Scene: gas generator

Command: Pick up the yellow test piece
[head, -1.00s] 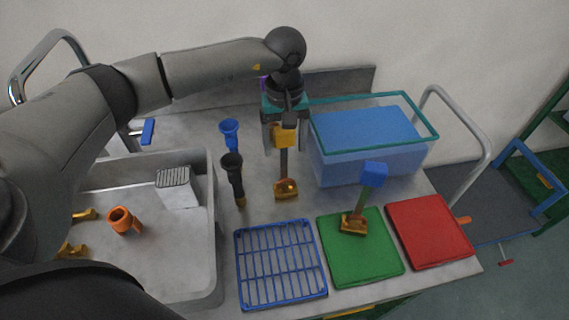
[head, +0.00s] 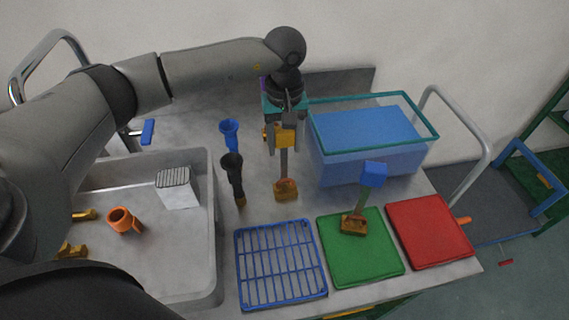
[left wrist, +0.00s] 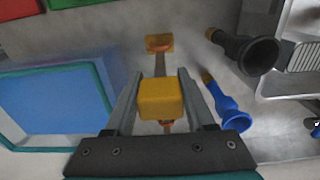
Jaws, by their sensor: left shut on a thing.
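The yellow test piece has a yellow block (head: 285,137) on top, a thin dark stem and an orange-brown foot (head: 286,190). It stands upright on the grey worktop, behind the blue rack. My left gripper (head: 284,142) comes down from above and is shut on the yellow block. In the left wrist view the yellow block (left wrist: 161,98) sits between the two fingers, and the foot (left wrist: 159,42) shows beyond it. Part of the block is hidden by the fingers in the head view. My right gripper is not in view.
A blue funnel-topped piece (head: 230,136) and a black one (head: 234,180) stand close on the left. In front are a blue rack (head: 281,264), a green mat (head: 335,262) bearing a blue-topped piece (head: 374,175), and a red mat (head: 430,232).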

